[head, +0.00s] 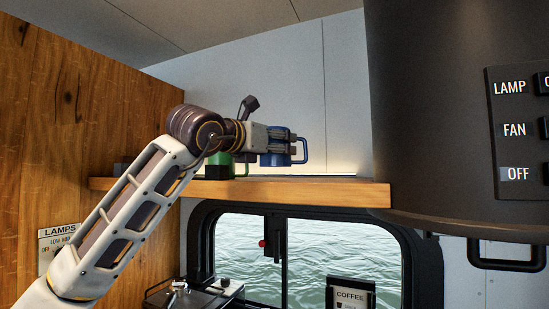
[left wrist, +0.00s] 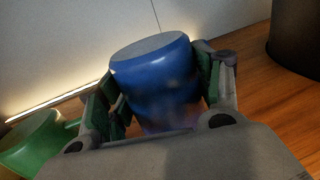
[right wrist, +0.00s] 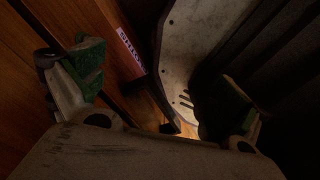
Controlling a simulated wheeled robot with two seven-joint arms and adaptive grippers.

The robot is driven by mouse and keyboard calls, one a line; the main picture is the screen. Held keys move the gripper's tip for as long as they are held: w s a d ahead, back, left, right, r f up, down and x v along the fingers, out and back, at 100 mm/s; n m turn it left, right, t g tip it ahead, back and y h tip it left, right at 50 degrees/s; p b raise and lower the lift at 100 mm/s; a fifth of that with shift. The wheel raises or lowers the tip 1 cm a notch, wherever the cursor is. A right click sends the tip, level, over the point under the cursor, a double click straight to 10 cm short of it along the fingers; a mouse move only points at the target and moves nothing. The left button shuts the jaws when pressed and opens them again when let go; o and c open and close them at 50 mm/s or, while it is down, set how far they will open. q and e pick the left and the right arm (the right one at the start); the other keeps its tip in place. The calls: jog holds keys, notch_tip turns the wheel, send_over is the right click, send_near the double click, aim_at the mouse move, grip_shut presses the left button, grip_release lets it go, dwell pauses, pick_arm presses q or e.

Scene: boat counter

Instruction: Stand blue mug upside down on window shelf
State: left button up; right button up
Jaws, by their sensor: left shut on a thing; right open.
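The blue mug (head: 272,160) is held by my left gripper (head: 284,142) above the window shelf (head: 300,193). In the left wrist view the mug (left wrist: 158,75) sits between the two fingers, with a flat, closed-looking face upward, so it appears upside down. Its handle points right in the head view. A small gap shows between the mug and the shelf's front edge; its lower rim is hidden in the left wrist view. My right gripper (right wrist: 150,95) is open and empty, seen only in the right wrist view.
A green mug (head: 240,168) stands on the shelf to the left, partly behind my left arm; it also shows in the left wrist view (left wrist: 35,140). A dark round housing (head: 430,110) borders the shelf's right end. The shelf right of the blue mug is clear.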

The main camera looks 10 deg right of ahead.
aim_at(266, 157)
pick_arm(q)
jog(key=shift+f+p, duration=0.3)
jog(key=shift+f, duration=1.15)
jog(key=shift+f, duration=0.2)
jog(key=o, duration=1.2)
jog(key=shift+r, duration=0.15)
jog(key=shift+s+a+b, duration=0.35)
jog(key=shift+s+a, duration=0.1)
jog(key=shift+b+v, duration=1.95)
jog(key=shift+v, duration=3.4)
